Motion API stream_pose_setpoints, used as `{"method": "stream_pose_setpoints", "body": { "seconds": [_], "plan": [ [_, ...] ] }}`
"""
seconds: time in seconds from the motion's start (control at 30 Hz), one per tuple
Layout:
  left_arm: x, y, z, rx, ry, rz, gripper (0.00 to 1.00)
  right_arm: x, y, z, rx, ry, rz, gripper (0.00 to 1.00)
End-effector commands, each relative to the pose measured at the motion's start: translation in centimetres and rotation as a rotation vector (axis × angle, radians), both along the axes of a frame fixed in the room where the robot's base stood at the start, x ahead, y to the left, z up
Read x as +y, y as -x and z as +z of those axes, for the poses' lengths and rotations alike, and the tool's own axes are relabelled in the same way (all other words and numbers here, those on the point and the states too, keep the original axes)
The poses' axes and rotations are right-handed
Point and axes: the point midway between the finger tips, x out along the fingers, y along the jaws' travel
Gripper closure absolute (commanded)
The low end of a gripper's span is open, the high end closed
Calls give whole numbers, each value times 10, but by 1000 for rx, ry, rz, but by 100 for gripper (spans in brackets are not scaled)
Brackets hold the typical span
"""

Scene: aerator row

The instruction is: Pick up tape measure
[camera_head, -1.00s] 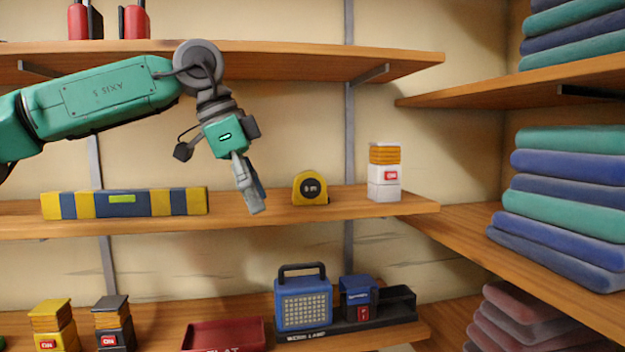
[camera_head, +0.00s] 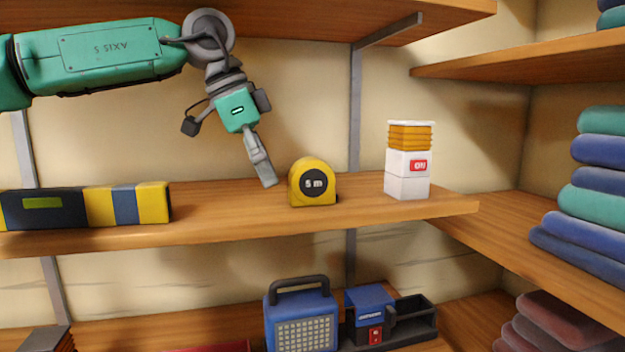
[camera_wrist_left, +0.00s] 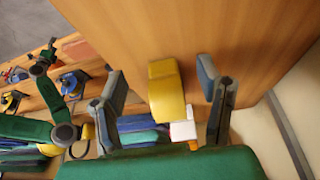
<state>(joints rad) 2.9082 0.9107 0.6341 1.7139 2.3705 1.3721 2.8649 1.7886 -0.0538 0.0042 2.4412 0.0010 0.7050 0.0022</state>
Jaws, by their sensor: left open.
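The yellow and black tape measure (camera_head: 312,183) stands upright on the middle shelf, its round face marked "5 m" toward me. My left gripper (camera_head: 268,183) points down just left of it and looks close to the shelf; in the head view its fingers overlap edge-on. In the left wrist view the tape measure (camera_wrist_left: 166,92) shows as a yellow block between the two spread fingers of the left gripper (camera_wrist_left: 160,82). The fingers are apart and hold nothing. Whether a finger touches the tape measure cannot be told.
A white and orange stacked item (camera_head: 408,162) stands to the right on the same shelf (camera_head: 230,215). A yellow, blue and black level-like bar (camera_head: 100,207) lies to the left. An upper shelf (camera_head: 290,22) is overhead. A blue work lamp (camera_head: 300,318) stands below.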

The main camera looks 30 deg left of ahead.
Motion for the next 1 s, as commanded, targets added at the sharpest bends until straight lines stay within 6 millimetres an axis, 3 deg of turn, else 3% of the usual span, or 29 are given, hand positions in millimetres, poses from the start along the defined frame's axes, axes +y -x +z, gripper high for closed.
{"method": "stream_pose_setpoints", "body": {
  "seconds": [0.1,0.37,0.57,0.7,1.0],
  "plan": [
    [-15,-16,0,4,-2,0,40,0,0,3,-1,0,1,37],
    [-37,-29,3,0,-7,0,40,0,-1,5,-1,0,1,37],
    [-56,-53,1,3,-5,-1,40,0,-1,9,-1,0,1,37],
    [-57,-57,-23,1,0,0,40,0,-1,-12,-1,0,1,37],
    [-60,-59,-27,-1,0,-1,40,0,-1,-15,-1,-1,1,37]
  ]
}}
